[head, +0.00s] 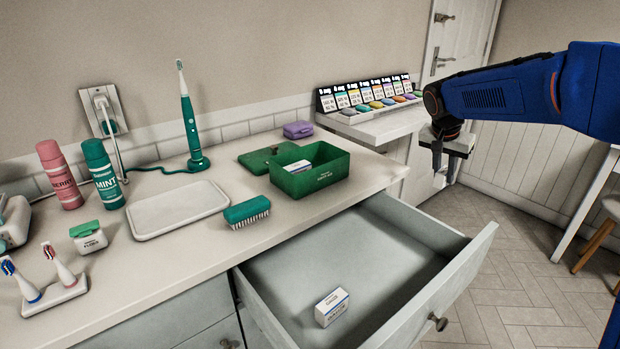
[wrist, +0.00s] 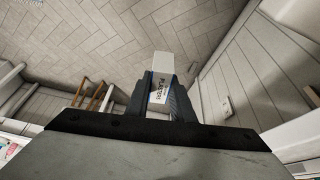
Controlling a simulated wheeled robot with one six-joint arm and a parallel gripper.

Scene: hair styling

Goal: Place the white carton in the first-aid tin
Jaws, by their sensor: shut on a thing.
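My gripper (head: 444,160) is at the right in the head view, up in the air beyond the counter's right end. It is shut on a white carton (head: 461,144), partly hidden by the fingers. In the wrist view, the carton (wrist: 163,68) sits between the fingers of my gripper (wrist: 160,98), with dark lettering on its side. The green first-aid tin (head: 324,177) stands open on the counter, well left of my gripper. A white carton with a blue band (head: 299,166) lies inside it. Another white carton (head: 331,307) lies in the open drawer.
The tin's green lid (head: 258,160) lies behind-left of it. A purple case (head: 298,130), a green brush (head: 246,212), a white tray (head: 178,209) and a toothbrush on its charger (head: 192,125) are nearby. The drawer (head: 420,240) juts out below. A shelf with a colour display (head: 372,98) stands behind.

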